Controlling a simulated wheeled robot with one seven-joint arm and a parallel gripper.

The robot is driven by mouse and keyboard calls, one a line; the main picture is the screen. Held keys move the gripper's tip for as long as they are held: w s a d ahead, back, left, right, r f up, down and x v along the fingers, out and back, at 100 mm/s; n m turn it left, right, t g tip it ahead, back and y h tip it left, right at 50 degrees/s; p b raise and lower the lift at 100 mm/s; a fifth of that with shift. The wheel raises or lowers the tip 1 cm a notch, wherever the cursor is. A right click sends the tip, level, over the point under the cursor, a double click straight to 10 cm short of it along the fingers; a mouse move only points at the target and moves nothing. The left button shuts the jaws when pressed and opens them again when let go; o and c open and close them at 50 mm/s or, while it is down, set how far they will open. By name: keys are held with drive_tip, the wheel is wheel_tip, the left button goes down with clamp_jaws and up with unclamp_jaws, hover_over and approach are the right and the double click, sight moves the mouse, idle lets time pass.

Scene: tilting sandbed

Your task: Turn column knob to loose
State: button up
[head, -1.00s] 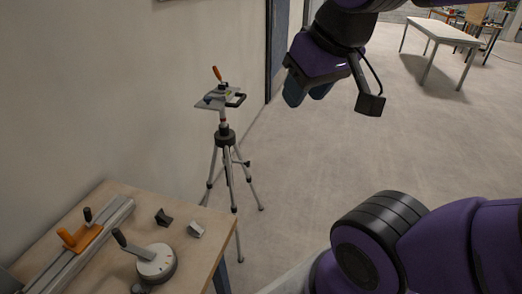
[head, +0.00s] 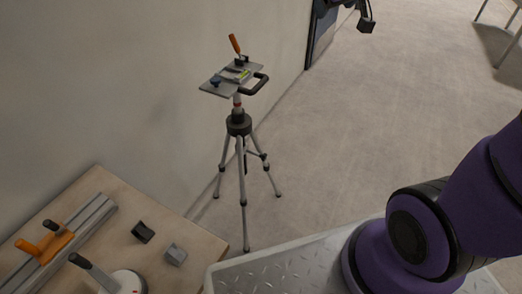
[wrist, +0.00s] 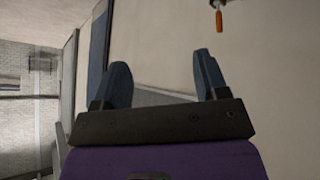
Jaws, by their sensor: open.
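A tripod (head: 241,170) stands on the floor by the wall, upright with its legs spread. Its grey top plate (head: 222,90) carries an orange-handled lever (head: 235,44), a blue knob (head: 215,81) and a black loop handle (head: 260,84). Below the plate is the column (head: 238,103) with a red mark, above a black collar (head: 238,125). I cannot make out which part is the column knob. My gripper is open and empty in the wrist view (wrist: 163,75), apart from the tripod. The orange handle (wrist: 219,21) shows at that view's top right.
A wooden bench (head: 100,188) at lower left holds a rail with an orange handle (head: 28,247), a dial with a lever (head: 125,282) and two small blocks (head: 143,232). A grey tread-plate surface (head: 290,268) lies at the bottom. Floor right of the tripod is clear.

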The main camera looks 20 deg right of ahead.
drive_tip(key=w+d+f+n+t+y, duration=0.1)
drive_tip(key=w+f+n, duration=0.1)
drive_tip(key=w+f, duration=0.55)
drive_tip(key=w+d+f+n+t+y, duration=0.1)
drive_tip(key=w+f, duration=0.4)
drive_tip(key=w, duration=0.5)
drive_tip(key=w+f+n+t+y, duration=0.1)
drive_tip(key=w+f, duration=0.2)
drive_tip(key=f, duration=0.2)
drive_tip(key=w+f+n, duration=0.1)
drive_tip(key=w+f, duration=0.2)
drive_tip(key=f, duration=0.3)
drive_tip(key=n+t+y, duration=0.2)
drive_tip(key=y, duration=0.9)
approach(261, 156)
drive_tip(key=x, duration=1)
drive_tip(key=shift+w+f, duration=0.4)
drive_tip(key=shift+w, duration=0.05)
drive_tip(key=shift+c, duration=0.2)
drive_tip(key=c, duration=0.9)
